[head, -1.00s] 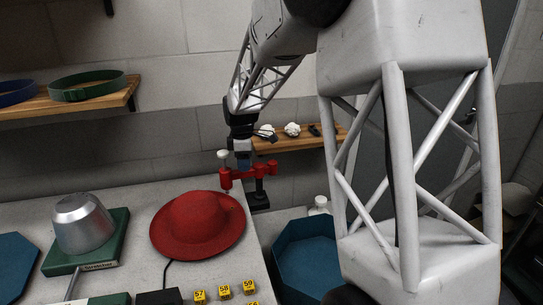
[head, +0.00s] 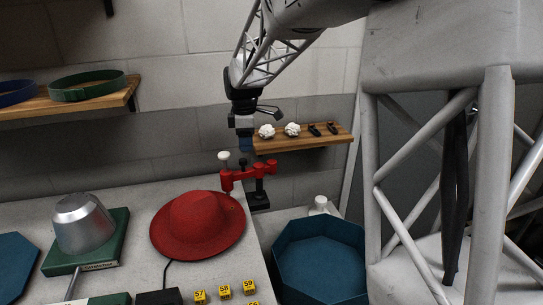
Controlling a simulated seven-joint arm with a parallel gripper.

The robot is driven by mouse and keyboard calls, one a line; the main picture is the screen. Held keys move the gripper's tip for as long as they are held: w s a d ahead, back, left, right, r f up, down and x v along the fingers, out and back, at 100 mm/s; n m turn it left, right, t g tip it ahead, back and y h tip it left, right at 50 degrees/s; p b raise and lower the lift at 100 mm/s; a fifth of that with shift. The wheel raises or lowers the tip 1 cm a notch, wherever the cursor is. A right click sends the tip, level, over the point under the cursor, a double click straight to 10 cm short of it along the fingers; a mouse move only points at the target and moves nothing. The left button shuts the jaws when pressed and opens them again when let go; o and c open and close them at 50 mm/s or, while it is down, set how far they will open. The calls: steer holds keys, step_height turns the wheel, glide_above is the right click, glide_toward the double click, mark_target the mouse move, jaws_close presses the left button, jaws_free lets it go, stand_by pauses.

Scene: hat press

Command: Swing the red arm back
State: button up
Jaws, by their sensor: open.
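The red arm (head: 247,176) is a jointed bar on a dark post and base at the back right corner of the bench. Its left end carries a pale round knob (head: 224,156), and it reaches left close to the back of the red hat (head: 198,226). My gripper (head: 246,146) is above the red arm, pointing down, near its middle and a little right of the knob. A small gap seems to lie between them. The gripper is open and empty; its fingertips are small and hard to make out.
A silver hat form (head: 83,224) on a green stretcher base stands at the bench's left. Yellow number tags (head: 225,290) lie at the front. A blue octagonal bin (head: 321,262) is right of the bench. A wooden shelf (head: 312,139) with small items is on the wall behind my gripper.

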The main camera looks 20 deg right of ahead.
steer(key=s+d+r+m, duration=0.1)
steer(key=s+r+m, duration=0.1)
steer(key=s, duration=0.7)
steer(key=s+d+r+m+t, duration=0.1)
steer(key=s+m, duration=0.4)
steer(key=s, duration=0.5)
steer(key=shift+d+r, duration=0.55)
steer(key=shift+r, duration=0.4)
steer(key=shift+s, duration=0.15)
